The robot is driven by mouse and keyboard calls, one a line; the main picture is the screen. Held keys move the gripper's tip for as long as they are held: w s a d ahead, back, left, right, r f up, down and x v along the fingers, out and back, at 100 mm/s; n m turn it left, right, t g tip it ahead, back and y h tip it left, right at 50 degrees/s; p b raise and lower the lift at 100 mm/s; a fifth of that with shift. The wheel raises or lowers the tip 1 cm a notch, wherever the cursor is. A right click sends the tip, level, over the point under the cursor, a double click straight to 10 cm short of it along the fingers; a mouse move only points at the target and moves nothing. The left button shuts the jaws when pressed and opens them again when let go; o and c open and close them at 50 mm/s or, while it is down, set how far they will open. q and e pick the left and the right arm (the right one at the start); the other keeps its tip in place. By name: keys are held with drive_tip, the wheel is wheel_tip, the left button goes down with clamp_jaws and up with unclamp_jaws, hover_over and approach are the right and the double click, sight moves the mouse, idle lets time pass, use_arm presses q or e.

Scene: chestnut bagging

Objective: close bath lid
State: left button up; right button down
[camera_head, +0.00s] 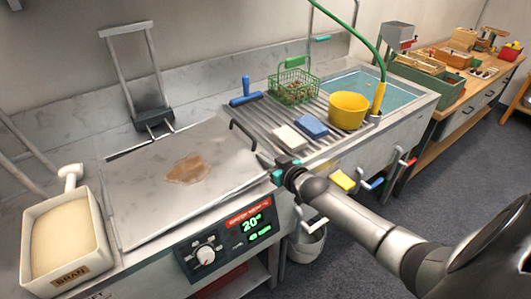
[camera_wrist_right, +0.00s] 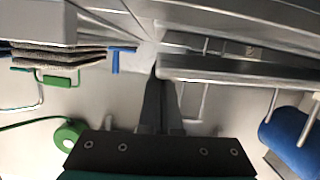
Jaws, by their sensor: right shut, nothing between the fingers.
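The bath lid (camera_head: 150,190) is a flat grey metal panel with a brown stain. It lies over the bath on the counter, and a narrow dark gap shows along its back edge. A black handle (camera_head: 243,134) stands at its right edge. My right gripper (camera_head: 264,161) is shut and empty beside the lid's right edge, a little in front of the handle. I cannot tell whether it touches the lid. The right wrist view shows its dark fingers (camera_wrist_right: 158,95) together with nothing between them. My left gripper is not in view.
A control panel (camera_head: 225,240) reading 20 is on the bath's front. A bran box (camera_head: 70,235) stands left. Right are a sponge (camera_head: 312,126), a green basket (camera_head: 293,88), a yellow bowl (camera_head: 348,110) and a sink (camera_head: 392,98). A metal frame (camera_head: 147,85) rises behind the lid.

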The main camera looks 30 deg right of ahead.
wheel_tip(320, 180, down, 3)
drive_tip(key=shift+d+f+m+b, duration=0.1)
drive_tip(key=shift+m+b, duration=0.2)
drive_tip(key=shift+b, duration=0.6)
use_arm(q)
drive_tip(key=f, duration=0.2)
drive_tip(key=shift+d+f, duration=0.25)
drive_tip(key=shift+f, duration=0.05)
use_arm(e)
drive_tip(key=shift+s+f, duration=0.1)
drive_tip(key=shift+f, duration=0.1)
